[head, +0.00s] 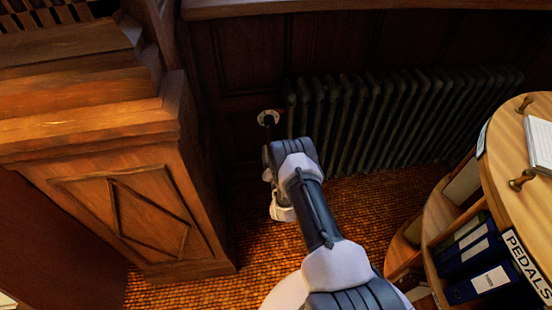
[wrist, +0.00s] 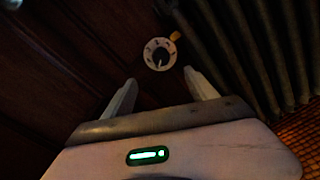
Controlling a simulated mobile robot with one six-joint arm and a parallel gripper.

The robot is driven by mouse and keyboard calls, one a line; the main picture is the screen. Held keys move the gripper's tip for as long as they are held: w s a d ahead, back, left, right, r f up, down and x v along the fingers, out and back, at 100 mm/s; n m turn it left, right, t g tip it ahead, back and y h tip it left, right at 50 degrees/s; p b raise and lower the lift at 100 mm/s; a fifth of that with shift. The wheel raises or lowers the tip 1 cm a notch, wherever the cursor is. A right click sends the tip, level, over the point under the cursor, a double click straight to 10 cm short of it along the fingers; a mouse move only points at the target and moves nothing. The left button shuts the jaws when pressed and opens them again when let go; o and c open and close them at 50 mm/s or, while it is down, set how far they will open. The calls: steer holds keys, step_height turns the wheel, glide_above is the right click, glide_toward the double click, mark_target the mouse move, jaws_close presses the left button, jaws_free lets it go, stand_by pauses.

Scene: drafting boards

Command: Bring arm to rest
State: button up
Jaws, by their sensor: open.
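My gripper (wrist: 160,80) shows in the wrist view with its two pale fingers spread apart and nothing between them. A round white dial (wrist: 160,54) with dark marks and a pointer is on the dark wall panelling just beyond the fingertips, and the fingers look clear of it. An orange-yellow bit shows at the dial's upper right. In the head view the dial (head: 268,118) is left of the radiator, just above the end of my arm. My arm reaches forward from the bottom, and its fingers are hard to make out there.
A dark ribbed radiator (head: 400,120) stands along the wall to the right. A carved wooden cabinet (head: 120,200) is close on the left. A round-edged wooden shelf unit (head: 515,170) with blue binders (head: 475,255) and a "PEDALS" label stands at right. Mosaic floor (head: 250,265) shows between them.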

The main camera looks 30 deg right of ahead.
steer(key=shift+w, duration=0.15)
